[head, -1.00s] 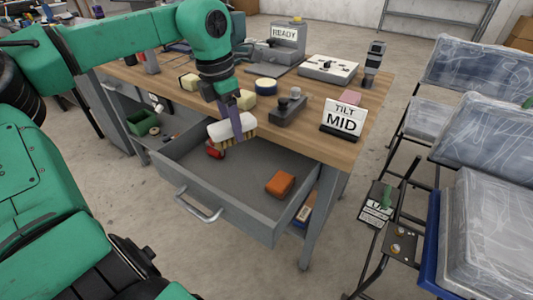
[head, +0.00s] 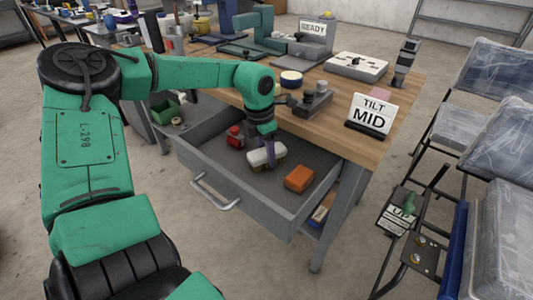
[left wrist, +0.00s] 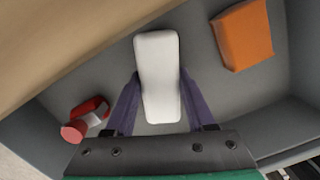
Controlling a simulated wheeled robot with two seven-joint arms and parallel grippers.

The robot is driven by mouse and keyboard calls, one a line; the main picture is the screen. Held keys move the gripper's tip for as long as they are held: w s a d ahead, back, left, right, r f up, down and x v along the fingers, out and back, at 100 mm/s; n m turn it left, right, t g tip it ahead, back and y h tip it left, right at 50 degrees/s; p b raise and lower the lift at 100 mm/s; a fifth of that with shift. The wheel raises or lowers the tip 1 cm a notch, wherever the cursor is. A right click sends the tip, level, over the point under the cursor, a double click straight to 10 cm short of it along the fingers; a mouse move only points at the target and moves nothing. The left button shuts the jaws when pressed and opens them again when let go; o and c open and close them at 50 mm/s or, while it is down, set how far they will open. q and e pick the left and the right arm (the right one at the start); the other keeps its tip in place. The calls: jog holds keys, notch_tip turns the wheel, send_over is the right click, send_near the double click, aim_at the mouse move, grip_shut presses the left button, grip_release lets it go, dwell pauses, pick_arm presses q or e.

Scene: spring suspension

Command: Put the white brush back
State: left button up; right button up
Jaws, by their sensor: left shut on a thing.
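The white brush (head: 258,157) has a white back and tan bristles below. It is inside the open grey drawer (head: 215,172), towards the middle. My left gripper (head: 269,152) reaches down into the drawer and is shut on the brush. In the left wrist view the white brush (left wrist: 158,78) lies between the two purple fingers of the gripper (left wrist: 157,100). Whether its bristles touch the drawer floor cannot be told. My right gripper is not in view.
An orange block (head: 299,178) lies in the drawer to the right of the brush. A red object (head: 235,137) lies to its left. The wooden table top (head: 345,115) overhangs the drawer's back and holds a "TILT MID" sign (head: 371,117).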

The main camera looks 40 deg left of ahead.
aim_at(261, 152)
pick_arm(q)
jog(key=shift+s, duration=0.1)
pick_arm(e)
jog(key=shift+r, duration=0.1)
pick_arm(q)
jog(key=o, duration=1.3)
notch_tip(261, 152, up, 12)
jog(key=s+p, duration=0.1)
jog(key=p, duration=0.1)
jog(key=shift+s+a, duration=0.15)
jog(key=shift+a, duration=0.15)
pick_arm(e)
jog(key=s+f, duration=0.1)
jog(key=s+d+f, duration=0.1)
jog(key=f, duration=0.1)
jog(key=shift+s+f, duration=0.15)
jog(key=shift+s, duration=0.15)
pick_arm(q)
jog(key=shift+r, duration=0.1)
